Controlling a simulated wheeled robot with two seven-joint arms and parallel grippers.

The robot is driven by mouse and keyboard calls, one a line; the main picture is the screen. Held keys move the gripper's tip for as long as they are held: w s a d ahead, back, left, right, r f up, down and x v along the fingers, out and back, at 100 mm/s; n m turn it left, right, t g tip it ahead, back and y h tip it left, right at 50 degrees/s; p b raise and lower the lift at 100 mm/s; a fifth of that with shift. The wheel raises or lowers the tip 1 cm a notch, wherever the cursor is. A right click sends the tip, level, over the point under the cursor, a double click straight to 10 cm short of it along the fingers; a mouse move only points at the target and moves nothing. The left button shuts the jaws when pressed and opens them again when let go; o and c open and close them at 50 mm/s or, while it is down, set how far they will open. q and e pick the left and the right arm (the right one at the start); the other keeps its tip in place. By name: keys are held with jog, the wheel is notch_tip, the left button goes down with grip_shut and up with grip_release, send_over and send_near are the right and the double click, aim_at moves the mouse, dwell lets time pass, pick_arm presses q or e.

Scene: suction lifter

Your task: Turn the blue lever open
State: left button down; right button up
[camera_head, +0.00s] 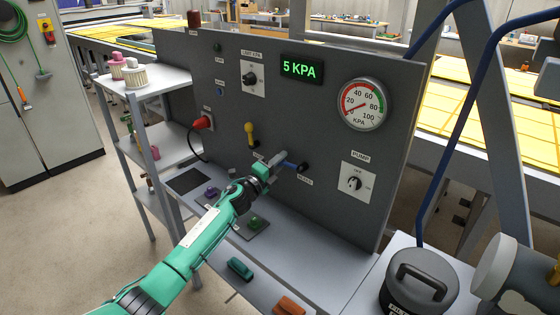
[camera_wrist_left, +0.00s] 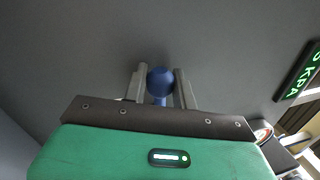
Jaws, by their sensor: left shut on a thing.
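The blue lever (camera_head: 291,165) sticks out of the lower part of the grey panel and points left from its dark pivot. In the left wrist view its round blue knob (camera_wrist_left: 160,79) sits between the two grey fingers. My left gripper (camera_head: 274,164) comes from the lower left and is shut on the blue lever at its knob end. The fingers hide part of the knob in the head view. My right gripper is not in view.
A yellow lever (camera_head: 249,133) stands upright, left of the blue one. A green display (camera_head: 301,69) reads 5 KPA beside a round gauge (camera_head: 362,104). A pump switch (camera_head: 354,183) is to the right. A shelf with several small coloured pieces lies below; a black canister (camera_head: 418,284) stands at lower right.

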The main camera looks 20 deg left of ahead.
pick_arm(q)
jog(key=shift+f, duration=0.15)
dwell(0.3)
jog(key=c, duration=1.1)
grip_release()
jog(key=shift+c, duration=0.2)
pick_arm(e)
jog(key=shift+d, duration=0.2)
pick_arm(q)
jog(key=shift+s+a+f, duration=0.2)
jog(key=shift+s+a, duration=0.05)
jog(key=shift+s, duration=0.25)
jog(key=b+v, duration=0.2)
jog(key=v, duration=1)
jog(key=shift+s+b, duration=0.3)
jog(key=shift+s, duration=0.1)
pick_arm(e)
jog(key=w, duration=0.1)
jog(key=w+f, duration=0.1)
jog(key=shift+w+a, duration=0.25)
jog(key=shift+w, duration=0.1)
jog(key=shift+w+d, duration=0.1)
